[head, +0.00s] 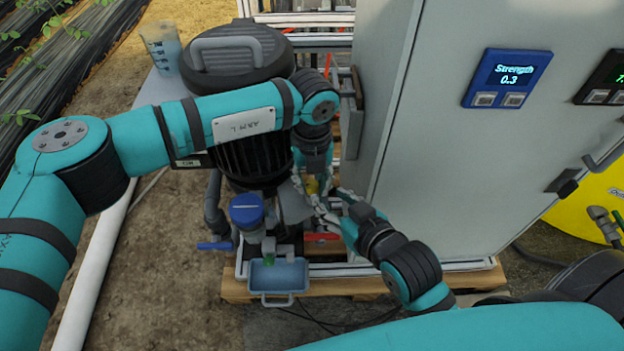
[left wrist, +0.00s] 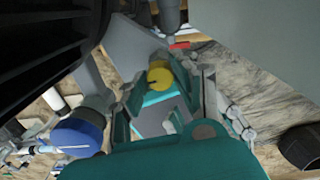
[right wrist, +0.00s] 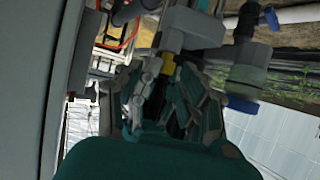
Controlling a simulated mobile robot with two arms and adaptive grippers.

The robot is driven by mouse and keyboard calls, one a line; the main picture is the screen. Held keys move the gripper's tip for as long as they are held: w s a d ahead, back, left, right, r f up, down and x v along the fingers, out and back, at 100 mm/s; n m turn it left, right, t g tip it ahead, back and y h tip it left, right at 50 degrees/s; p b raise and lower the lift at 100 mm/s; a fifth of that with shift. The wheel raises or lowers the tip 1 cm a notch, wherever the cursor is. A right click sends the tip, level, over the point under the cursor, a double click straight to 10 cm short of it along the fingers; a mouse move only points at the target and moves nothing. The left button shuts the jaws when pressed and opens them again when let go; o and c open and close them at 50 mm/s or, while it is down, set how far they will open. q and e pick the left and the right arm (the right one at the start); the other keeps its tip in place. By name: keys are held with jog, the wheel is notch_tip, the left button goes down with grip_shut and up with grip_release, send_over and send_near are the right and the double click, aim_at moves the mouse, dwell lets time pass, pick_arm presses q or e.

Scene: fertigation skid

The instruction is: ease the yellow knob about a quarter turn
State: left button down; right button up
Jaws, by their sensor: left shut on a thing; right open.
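The yellow knob (head: 312,186) is small and partly hidden between my two grippers in the head view. In the left wrist view the knob (left wrist: 159,76) is a round yellow piece with a dark mark, between the fingertips of my left gripper (left wrist: 160,84). My left gripper (head: 314,176) reaches down from above and is shut on the knob. My right gripper (head: 328,201) comes from the lower right and is open close to the knob. In the right wrist view the knob (right wrist: 167,64) shows just past the right fingertips (right wrist: 163,80); contact there cannot be told.
A grey cabinet (head: 440,150) with a blue display (head: 507,77) reading "Strength 0.3" stands close on the right. A black ribbed motor (head: 252,150), a blue-capped part (head: 246,210) and a blue-grey tray (head: 279,277) crowd the left side. A red handle (head: 322,237) lies below.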

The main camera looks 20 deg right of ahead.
aim_at(312, 184)
dwell(0.4)
pick_arm(q)
jog(key=c, duration=1)
grip_release()
jog(key=shift+r, duration=0.15)
notch_tip(312, 184, up, 12)
jog(key=shift+f, duration=0.1)
